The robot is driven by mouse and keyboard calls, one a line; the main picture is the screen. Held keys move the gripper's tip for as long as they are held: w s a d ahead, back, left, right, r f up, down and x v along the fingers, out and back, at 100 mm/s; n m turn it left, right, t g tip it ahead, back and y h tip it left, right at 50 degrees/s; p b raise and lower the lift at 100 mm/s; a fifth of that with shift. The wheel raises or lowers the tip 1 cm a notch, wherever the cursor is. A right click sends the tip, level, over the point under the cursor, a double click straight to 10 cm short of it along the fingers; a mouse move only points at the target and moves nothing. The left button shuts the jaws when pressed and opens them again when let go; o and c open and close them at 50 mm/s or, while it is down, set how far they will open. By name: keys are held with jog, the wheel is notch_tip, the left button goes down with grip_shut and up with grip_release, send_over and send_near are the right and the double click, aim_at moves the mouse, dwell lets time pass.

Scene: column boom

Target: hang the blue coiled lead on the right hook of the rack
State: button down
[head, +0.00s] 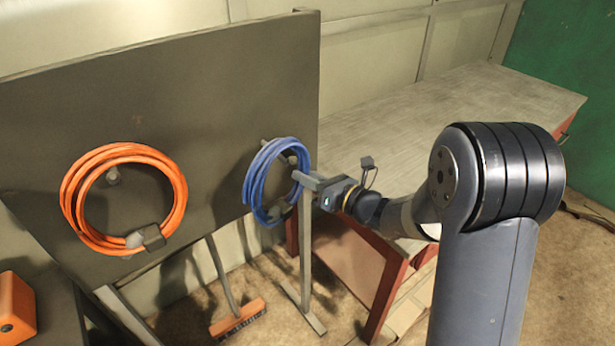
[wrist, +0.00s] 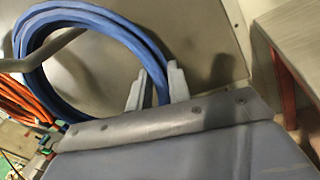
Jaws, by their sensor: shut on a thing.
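The blue coiled lead (head: 254,183) is a ring held upright in front of the right part of the rack's dark board (head: 225,100). My gripper (head: 302,183) is shut on the ring's right side; in the wrist view the lead (wrist: 88,14) passes between the two grey fingers (wrist: 157,88). The right hook (head: 291,160) shows through the ring's opening in the head view. In the wrist view a grey rod, the hook (wrist: 45,50), starts inside the ring and crosses in front of its left side. I cannot tell whether the lead's weight rests on it.
An orange coiled lead (head: 75,195) hangs on the left hook (head: 112,176). A workbench (head: 450,105) with red legs stands behind and right of the board. A broom (head: 238,318) and a stand's post (head: 305,250) are below. An orange box (head: 16,308) is at lower left.

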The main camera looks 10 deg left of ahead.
jog(key=c, duration=1.2)
grip_release()
jog(key=shift+c, duration=0.2)
jog(key=b+v, duration=0.2)
jog(key=v, duration=0.8)
jog(key=shift+d, duration=0.4)
jog(key=shift+s, duration=0.1)
jog(key=p+x, duration=0.1)
jog(key=x, duration=0.4)
jog(key=p+x, duration=0.1)
jog(key=x, duration=0.5)
jog(key=shift+s+r+p, duration=0.15)
jog(key=shift+r+p, duration=0.05)
jog(key=shift+p, duration=0.1)
jog(key=shift+s+d+r+p, duration=0.3)
jog(key=shift+d+r+p, duration=0.15)
jog(key=shift+f, duration=0.1)
